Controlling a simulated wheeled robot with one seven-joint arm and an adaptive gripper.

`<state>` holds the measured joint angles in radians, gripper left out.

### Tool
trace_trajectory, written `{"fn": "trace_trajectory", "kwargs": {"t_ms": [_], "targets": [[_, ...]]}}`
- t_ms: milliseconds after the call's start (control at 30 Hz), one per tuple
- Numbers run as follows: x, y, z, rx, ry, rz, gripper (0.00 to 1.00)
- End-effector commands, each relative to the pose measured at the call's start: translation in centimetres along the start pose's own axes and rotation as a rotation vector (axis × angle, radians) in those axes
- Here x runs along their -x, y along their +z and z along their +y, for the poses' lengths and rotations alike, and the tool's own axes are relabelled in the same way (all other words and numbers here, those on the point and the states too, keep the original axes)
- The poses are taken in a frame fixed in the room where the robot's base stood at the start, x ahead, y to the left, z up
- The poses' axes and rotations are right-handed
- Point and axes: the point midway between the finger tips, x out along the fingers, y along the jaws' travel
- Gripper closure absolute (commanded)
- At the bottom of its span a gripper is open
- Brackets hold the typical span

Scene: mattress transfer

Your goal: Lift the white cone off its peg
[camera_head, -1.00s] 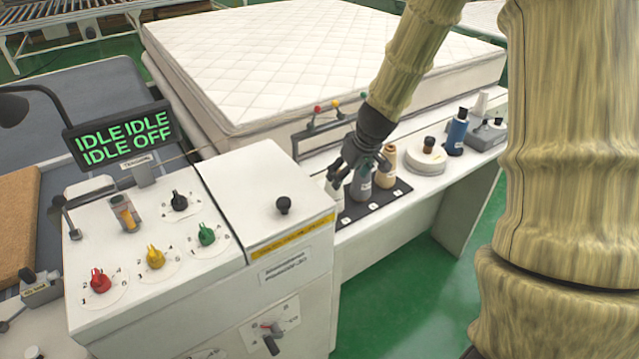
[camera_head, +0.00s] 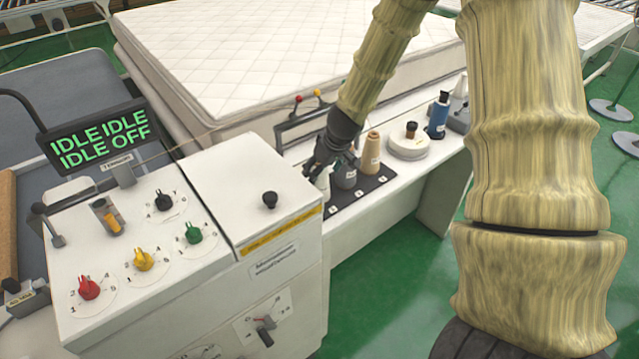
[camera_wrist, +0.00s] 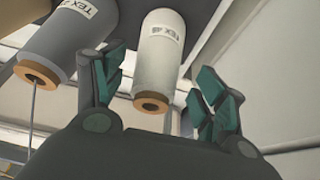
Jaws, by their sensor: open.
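The white cone (camera_head: 323,180) stands at the left end of the black peg tray (camera_head: 343,212), partly hidden under my gripper (camera_head: 322,158). In the wrist view the white cone (camera_wrist: 162,55) has a printed label and a brown ring at its near end. It lies between the spread green-padded fingers of my gripper (camera_wrist: 158,88), with gaps visible on both sides. My gripper is open and empty. The peg is hidden. A grey cone (camera_head: 346,174) stands just right of the white one, and also shows in the wrist view (camera_wrist: 62,48).
A tan cone (camera_head: 371,153) stands beside the grey one on the tray. Further right are a round white holder (camera_head: 408,148) and a blue spool (camera_head: 438,118). The white control cabinet (camera_head: 278,185) is close on the left. A metal frame (camera_head: 300,128) stands behind, before the mattress (camera_head: 240,60).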

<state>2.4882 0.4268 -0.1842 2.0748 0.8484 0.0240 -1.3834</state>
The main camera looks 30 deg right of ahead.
Motion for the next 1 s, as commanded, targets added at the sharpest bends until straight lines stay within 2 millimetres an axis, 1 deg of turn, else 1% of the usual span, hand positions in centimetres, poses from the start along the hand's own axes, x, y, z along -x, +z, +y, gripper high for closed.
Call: {"fn": "trace_trajectory", "kwargs": {"t_ms": [300,433,600,800,833,967,1000], "targets": [[-2.9,0.2,0.3,-0.005,-0.002,-0.002,0.29],[-3.8,0.1,0.3,-0.004,0.0,-0.001,0.29],[-4.4,0.1,0.3,-0.003,0.0,-0.001,0.29],[-4.4,0.1,0.3,-0.003,0.001,0.0,0.29],[-4.4,0.1,0.3,-0.003,0.001,0.0,0.3],[-4.4,0.1,0.3,-0.003,0.001,0.0,0.54],[-4.4,0.1,0.3,-0.003,0.001,0.0,0.61]]}}
